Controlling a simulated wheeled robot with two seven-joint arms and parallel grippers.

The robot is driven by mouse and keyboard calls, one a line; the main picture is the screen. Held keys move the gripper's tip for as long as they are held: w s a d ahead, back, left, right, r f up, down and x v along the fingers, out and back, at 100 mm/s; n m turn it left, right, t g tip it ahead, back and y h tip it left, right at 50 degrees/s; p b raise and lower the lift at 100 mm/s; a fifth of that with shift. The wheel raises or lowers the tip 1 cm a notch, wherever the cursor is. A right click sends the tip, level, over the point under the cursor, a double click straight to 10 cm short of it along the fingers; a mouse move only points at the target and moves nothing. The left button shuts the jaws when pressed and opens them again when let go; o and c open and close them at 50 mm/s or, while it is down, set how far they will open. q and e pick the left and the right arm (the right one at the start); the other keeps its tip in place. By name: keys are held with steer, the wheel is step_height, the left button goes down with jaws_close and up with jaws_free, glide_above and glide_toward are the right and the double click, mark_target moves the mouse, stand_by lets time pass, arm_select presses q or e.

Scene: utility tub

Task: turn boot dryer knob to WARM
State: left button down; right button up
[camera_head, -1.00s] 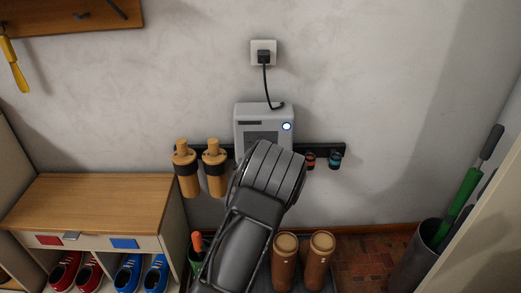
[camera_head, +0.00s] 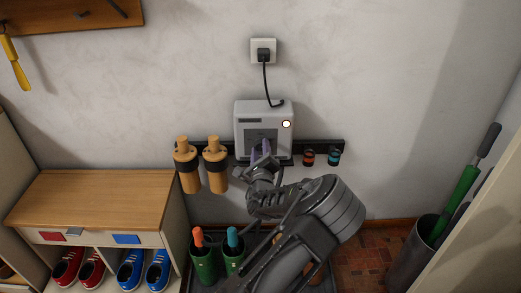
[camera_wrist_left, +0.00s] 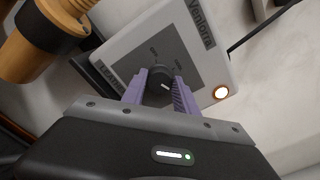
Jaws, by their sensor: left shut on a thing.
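The boot dryer (camera_head: 247,108) is a pale grey box on the wall with a darker panel. Its round indicator light (camera_head: 286,124) glows white with a reddish rim; it also shows in the left wrist view (camera_wrist_left: 221,93). The dark knob (camera_wrist_left: 160,82) with a white pointer mark sits on the panel. My left gripper (camera_head: 261,150) reaches up to the panel, and its purple fingers (camera_wrist_left: 160,90) are shut on the knob's sides. The knob is hidden in the head view. My right gripper is not in view.
A black rail (camera_head: 323,147) below the dryer holds wooden boot forms (camera_head: 189,170) at left and small red and blue items at right. Green boots (camera_head: 203,262) stand below, a shoe bench (camera_head: 95,195) at left, an umbrella bin (camera_head: 412,262) at right. A cord runs to the outlet (camera_head: 263,45).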

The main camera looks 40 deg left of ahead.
arm_select(q)
steer(key=shift+m, duration=0.5)
steer(key=c, duration=0.9)
jaws_free()
steer(key=shift+c, duration=0.2)
steer(key=v, duration=0.8)
steer(key=shift+p, duration=0.3)
steer(key=shift+w, duration=0.1)
